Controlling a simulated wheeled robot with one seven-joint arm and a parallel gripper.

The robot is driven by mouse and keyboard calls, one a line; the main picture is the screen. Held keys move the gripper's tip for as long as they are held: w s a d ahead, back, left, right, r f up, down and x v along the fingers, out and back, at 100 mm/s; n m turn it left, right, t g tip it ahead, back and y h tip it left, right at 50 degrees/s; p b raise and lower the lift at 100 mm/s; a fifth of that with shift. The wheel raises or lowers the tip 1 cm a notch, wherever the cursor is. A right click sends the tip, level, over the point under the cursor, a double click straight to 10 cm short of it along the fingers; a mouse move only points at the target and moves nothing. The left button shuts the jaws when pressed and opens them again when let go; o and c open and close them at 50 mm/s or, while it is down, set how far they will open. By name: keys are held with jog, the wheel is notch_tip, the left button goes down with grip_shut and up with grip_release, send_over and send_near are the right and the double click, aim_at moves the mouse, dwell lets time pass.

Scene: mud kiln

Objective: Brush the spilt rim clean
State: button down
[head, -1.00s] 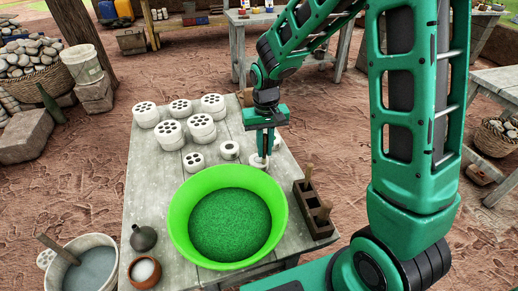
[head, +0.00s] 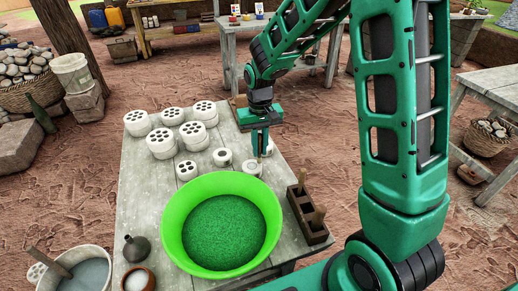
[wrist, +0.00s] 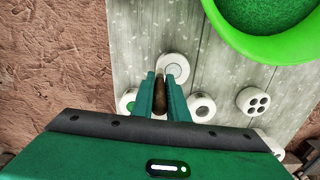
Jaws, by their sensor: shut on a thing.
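My gripper (head: 262,153) is shut on a brown handle (wrist: 160,97), seen between its fingers in the wrist view; it looks like a brush. The handle's tip end is mostly hidden. A white round piece with a pale disc top (head: 251,168) sits on the table just in front of the fingertips; it also shows in the wrist view (wrist: 175,62). I cannot tell whether the brush touches it. A similar piece with a dark centre (head: 222,157) stands to its left, and one with a green centre (wrist: 126,103) lies beside the fingers.
A large green bowl (head: 168,225) of green grains fills the table's front. Several white holed blocks (head: 161,144) stand at the left back. A dark flask (head: 136,248) and a brown pot (head: 138,279) are at front left.

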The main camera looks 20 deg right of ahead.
aim_at(260, 134)
jog(key=shift+r, duration=3.7)
